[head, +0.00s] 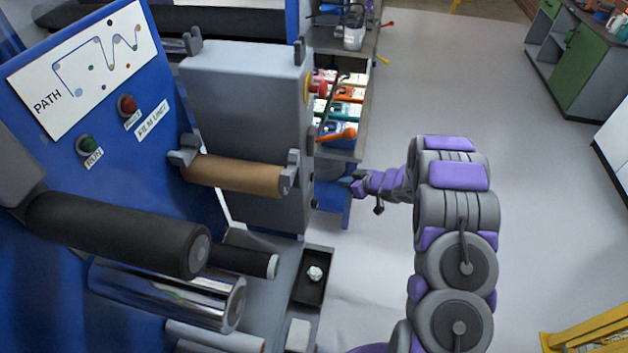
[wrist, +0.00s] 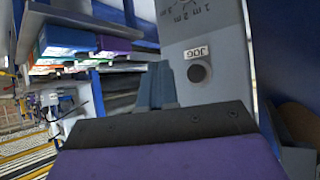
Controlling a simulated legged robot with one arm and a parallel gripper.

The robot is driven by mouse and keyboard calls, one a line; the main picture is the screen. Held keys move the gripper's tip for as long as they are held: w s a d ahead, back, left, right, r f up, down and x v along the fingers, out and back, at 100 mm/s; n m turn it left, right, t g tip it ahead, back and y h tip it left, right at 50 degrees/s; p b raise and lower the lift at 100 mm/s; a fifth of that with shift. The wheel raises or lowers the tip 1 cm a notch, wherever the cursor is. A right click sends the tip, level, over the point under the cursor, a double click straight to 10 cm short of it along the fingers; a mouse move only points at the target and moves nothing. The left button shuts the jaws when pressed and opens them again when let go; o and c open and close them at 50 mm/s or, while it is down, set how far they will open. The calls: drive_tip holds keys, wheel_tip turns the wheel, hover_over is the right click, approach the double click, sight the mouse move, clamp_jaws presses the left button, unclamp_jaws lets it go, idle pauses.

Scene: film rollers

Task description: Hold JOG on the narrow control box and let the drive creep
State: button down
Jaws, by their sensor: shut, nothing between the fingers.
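The narrow control box shows in the wrist view as a pale grey panel (wrist: 215,38) with printed markings. Its round dark JOG button (wrist: 199,73) sits under a white JOG label (wrist: 197,52). My gripper (wrist: 157,86) is shut and empty, and its fingertips appear just left of the button. I cannot tell how far they are from the panel. In the head view my gripper (head: 350,183) is beside the right side of the grey machine housing (head: 245,95).
A red stop button (head: 318,88) is on the housing's right side. A shelf of coloured items (head: 342,105) stands behind my gripper.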

sight(313, 177)
drive_tip(key=w+a+b, duration=0.1)
drive_tip(key=w+a, duration=0.1)
drive_tip(key=a, duration=0.4)
drive_tip(key=shift+a+b, duration=0.25)
drive_tip(key=shift+b, duration=0.15)
drive_tip(key=shift+a+p, duration=0.15)
drive_tip(key=shift+p, duration=0.2)
idle(1.5)
drive_tip(key=shift+a, duration=0.25)
drive_tip(key=shift+w+a+r+p, duration=0.1)
drive_tip(key=shift+w+a+p, duration=0.1)
drive_tip(key=shift+a+p, duration=0.3)
idle(0.7)
drive_tip(key=shift+d, duration=0.15)
idle(2.7)
drive_tip(key=shift+s+d+p, duration=0.25)
drive_tip(key=shift+d+p, duration=0.4)
drive_tip(key=shift+d, duration=0.1)
